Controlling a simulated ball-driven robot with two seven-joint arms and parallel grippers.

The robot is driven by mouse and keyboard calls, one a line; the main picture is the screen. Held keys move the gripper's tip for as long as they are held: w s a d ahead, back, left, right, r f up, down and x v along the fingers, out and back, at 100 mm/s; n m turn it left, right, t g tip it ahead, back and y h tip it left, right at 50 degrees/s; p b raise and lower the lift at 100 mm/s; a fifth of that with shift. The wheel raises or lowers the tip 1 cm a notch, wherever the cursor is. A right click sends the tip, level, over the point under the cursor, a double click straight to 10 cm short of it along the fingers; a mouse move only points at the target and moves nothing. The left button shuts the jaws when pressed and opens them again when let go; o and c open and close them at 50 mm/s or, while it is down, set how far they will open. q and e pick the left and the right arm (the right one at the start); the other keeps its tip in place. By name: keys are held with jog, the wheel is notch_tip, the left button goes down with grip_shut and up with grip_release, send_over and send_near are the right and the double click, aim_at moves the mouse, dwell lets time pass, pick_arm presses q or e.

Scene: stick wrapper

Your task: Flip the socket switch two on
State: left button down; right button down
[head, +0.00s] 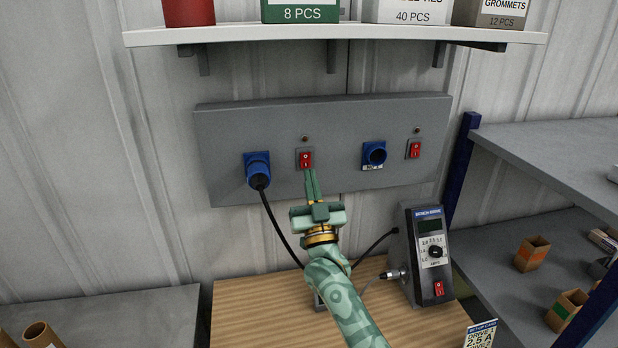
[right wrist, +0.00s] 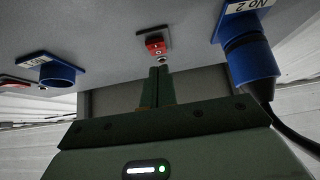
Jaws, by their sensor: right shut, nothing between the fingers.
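A grey wall panel (head: 330,180) carries two blue sockets, each with a red rocker switch to its right. The left socket (head: 257,167) holds a plug with a black cable, and its label reads No 2 in the right wrist view (right wrist: 245,55). Its red switch (head: 305,159) also shows in the right wrist view (right wrist: 155,44). My right gripper (head: 311,175) is shut and empty, its fingertips (right wrist: 160,70) close to the lower edge of this switch in the head view. I cannot tell whether they touch it. My left gripper is out of view.
The other socket (head: 374,154) is empty, with its own red switch (head: 414,150). A grey instrument (head: 428,255) with a dial stands right of my arm on the wooden bench (head: 255,310). A shelf (head: 340,32) with boxes hangs above the panel.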

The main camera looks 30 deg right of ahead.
jog(key=shift+w+d+f, duration=0.15)
jog(key=shift+w, duration=0.45)
jog(key=shift+w+d+f, duration=0.1)
jog(key=shift+w+d, duration=0.05)
jog(key=shift+w, duration=0.45)
